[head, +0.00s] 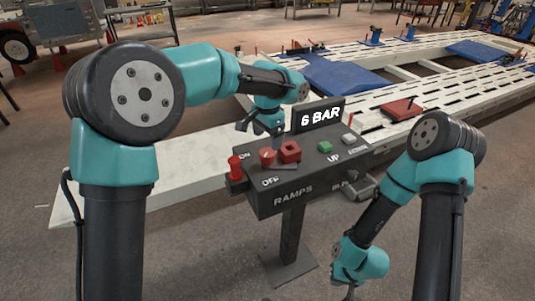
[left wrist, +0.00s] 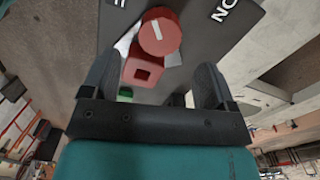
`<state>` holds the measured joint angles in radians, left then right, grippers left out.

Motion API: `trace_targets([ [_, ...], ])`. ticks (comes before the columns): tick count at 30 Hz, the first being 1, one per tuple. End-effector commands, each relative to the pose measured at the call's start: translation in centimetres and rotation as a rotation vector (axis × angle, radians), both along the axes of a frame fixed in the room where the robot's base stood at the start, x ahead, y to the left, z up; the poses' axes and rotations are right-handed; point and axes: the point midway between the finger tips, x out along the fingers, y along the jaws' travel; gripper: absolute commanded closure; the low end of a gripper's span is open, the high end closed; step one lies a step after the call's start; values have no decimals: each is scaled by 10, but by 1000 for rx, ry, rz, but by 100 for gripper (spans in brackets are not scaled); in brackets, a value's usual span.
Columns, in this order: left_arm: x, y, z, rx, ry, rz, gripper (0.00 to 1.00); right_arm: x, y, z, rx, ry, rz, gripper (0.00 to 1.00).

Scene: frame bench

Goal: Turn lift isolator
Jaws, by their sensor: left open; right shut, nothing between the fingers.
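The red round isolator knob (head: 267,156) sits on the top of the dark control box (head: 284,200), between the ON and OFF labels. It also shows in the left wrist view (left wrist: 159,35) with a short white mark on its face; which label it points to is unclear. My left gripper (head: 262,127) is above and behind the box in the head view. Its open fingers (left wrist: 157,66) stand on either side in the left wrist view, with the knob ahead of them, apparently untouched. My right gripper (head: 345,287) hangs low at the lower right, shut and empty, away from the box.
Beside the knob are a red square block (head: 291,151), a red mushroom button (head: 236,167), a green button (head: 325,147) and a pale button (head: 348,138). A "6 BAR" display (head: 318,116) stands at the box's back edge. A white lift ramp (head: 140,178) lies behind.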

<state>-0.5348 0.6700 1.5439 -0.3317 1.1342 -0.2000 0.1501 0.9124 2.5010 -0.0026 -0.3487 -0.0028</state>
Motion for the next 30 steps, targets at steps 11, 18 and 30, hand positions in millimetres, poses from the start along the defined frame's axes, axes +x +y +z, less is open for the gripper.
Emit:
trace_targets([
  [11, 0, 0, -60, 0, 1, 0, 20, 0, 0, 0, 0, 0, 0, 100],
  [18, 0, 0, -72, 0, -1, 0, 20, 0, 0, 0, 0, 0, 0, 100],
  [30, 0, 0, -72, -1, -1, 0, 37, 0, 0, 0, 0, 0, 0, 100],
])
